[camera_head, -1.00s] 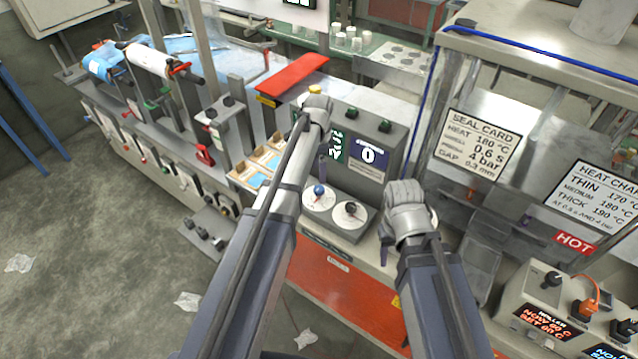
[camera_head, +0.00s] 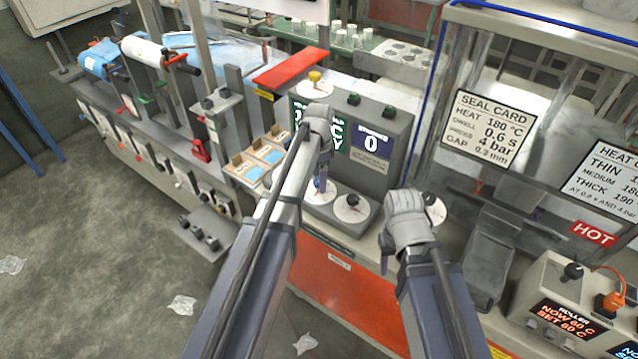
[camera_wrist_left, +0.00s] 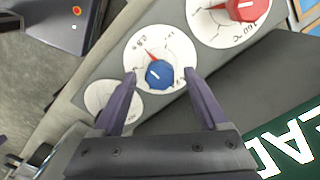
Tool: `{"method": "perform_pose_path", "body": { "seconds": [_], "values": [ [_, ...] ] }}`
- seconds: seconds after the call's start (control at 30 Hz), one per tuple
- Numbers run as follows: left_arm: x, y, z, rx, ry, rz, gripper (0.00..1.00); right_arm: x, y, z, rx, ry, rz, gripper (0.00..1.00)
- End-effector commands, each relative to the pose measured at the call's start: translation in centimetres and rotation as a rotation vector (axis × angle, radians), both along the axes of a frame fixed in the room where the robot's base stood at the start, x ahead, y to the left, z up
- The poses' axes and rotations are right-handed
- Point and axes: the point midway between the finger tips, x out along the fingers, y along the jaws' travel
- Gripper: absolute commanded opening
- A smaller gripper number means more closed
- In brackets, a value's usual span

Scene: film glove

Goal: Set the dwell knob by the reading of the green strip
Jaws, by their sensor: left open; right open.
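The blue knob (camera_wrist_left: 158,74) sits on a white dial (camera_wrist_left: 137,58) in the left wrist view; a red pointer shows at its upper left, and the dial figures are too small to read surely. My left gripper (camera_wrist_left: 160,77) is open, its fingers on either side of the knob with gaps showing. In the head view my left gripper (camera_head: 320,183) partly hides that knob. A dark green panel (camera_head: 339,134) with white letters is partly hidden by my arm; I cannot tell whether it is the green strip. My right gripper (camera_head: 386,256) is open and empty, right of the dials.
A red knob (camera_wrist_left: 242,8) on another dial is near in the wrist view. A dark knob (camera_head: 351,200) stands right of the blue one. The seal card (camera_head: 488,128) reads dwell 0.6 s. A screen (camera_head: 371,144) shows 0. A HOT sign (camera_head: 594,233) is at right.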

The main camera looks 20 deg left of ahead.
Motion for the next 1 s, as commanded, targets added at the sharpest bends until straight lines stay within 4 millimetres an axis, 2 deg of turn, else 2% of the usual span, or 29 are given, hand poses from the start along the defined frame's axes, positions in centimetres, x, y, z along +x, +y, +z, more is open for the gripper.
{"method": "perform_pose_path", "body": {
  "seconds": [0.27,0.9,0.93,1.0],
  "values": [
    [0.0,0.0,-0.06,0.0,0.0,0.0,0.75,0.0,0.0,-0.06,0.0,0.0,0.0,0.5],
    [0.0,0.0,-0.07,0.0,0.0,0.0,0.03,0.0,0.0,-0.07,0.0,0.0,0.0,0.5],
    [0.0,0.0,-0.07,0.0,0.0,0.0,0.0,0.0,0.0,-0.07,0.0,0.0,0.0,0.5],
    [0.0,0.0,-0.07,0.0,0.0,0.0,0.0,0.0,0.0,-0.07,0.0,0.0,0.0,0.5]
  ]
}}
